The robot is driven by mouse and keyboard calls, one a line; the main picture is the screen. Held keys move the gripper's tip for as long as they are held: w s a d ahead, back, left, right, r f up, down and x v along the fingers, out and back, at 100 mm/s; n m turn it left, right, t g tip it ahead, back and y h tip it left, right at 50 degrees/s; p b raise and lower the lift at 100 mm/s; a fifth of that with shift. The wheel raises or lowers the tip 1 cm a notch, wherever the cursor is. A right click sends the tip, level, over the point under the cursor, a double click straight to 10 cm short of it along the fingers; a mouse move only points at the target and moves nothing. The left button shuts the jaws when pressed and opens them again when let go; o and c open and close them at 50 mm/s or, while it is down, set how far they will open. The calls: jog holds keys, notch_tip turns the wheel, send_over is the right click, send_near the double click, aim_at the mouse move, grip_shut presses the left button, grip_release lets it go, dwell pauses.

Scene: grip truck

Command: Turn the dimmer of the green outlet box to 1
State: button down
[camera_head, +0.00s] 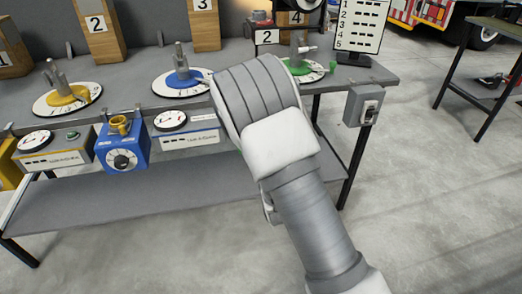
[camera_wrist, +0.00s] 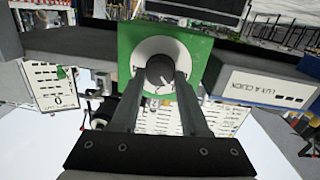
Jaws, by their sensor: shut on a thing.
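The green outlet box (camera_wrist: 127,45) faces me in the wrist view, with a round white dial (camera_wrist: 151,47) on its front. The dark dimmer knob (camera_wrist: 160,70) sits at the middle of the dial. My gripper (camera_wrist: 160,85) reaches up to the knob, its two dark fingers on either side of it and shut on it. The dial's markings are too small to read. In the head view my arm covers the green box and the gripper's fingertips.
On the bench (camera_head: 130,85) stand a yellow dial stand (camera_head: 66,98), a blue one (camera_head: 184,77) and a green one (camera_head: 298,68). A blue outlet box (camera_head: 122,145) hangs at its front edge. A grey switch box (camera_head: 363,106) is at the right corner.

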dwell(0.3)
jog(key=shift+c, duration=2)
grip_release()
jog(key=p+v, duration=1)
jog(key=v, duration=0.7)
jog(key=shift+s, duration=0.15)
jog(key=shift+d+r, duration=0.1)
jog(key=shift+p, duration=0.3)
